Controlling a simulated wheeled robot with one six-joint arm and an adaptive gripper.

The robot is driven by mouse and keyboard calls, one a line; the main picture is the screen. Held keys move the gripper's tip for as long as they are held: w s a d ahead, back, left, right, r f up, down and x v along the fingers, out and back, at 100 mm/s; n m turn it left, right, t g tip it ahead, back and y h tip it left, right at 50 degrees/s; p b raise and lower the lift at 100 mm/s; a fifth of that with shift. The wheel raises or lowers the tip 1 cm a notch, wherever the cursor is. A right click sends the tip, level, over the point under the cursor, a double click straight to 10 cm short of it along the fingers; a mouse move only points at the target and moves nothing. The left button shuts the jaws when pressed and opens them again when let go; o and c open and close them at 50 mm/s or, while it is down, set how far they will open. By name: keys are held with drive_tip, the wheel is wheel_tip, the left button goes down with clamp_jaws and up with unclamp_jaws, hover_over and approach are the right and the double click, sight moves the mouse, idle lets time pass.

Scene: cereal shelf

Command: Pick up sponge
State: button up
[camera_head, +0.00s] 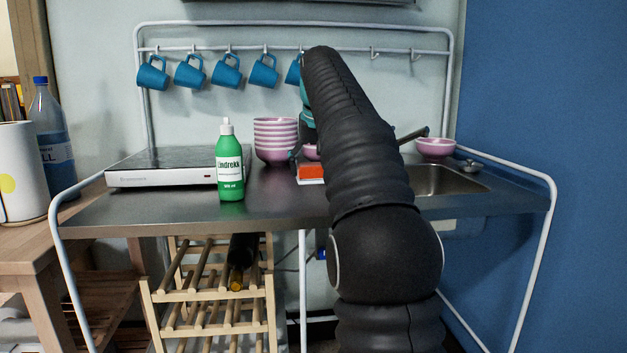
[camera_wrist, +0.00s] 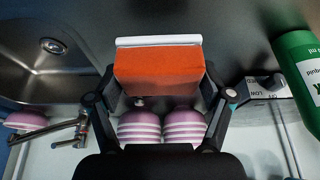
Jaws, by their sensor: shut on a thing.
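The sponge is an orange block with a white layer; it shows large in the wrist view (camera_wrist: 158,72) and as a small patch left of my arm in the head view (camera_head: 311,171). In the wrist view my gripper (camera_wrist: 160,82) has one finger on each side of the sponge and is shut on it. In the head view my arm hides most of the gripper and the sponge's right part. The sponge is at or just above the metal counter (camera_head: 280,203); I cannot tell whether it touches.
A green soap bottle (camera_head: 230,165) stands left of the sponge, and stacked pink bowls (camera_head: 275,140) stand behind it. A hotplate (camera_head: 175,168) is at left. The sink (camera_head: 440,180) and a pink bowl (camera_head: 436,147) are at right. Blue mugs (camera_head: 227,72) hang above.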

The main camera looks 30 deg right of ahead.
drive_tip(key=s+d+r, duration=0.6)
drive_tip(key=s+d, duration=0.2)
drive_tip(key=shift+s+r, duration=0.2)
drive_tip(key=shift+r, duration=0.2)
drive_tip(key=shift+o, duration=0.5)
drive_tip(key=shift+c, duration=1.2)
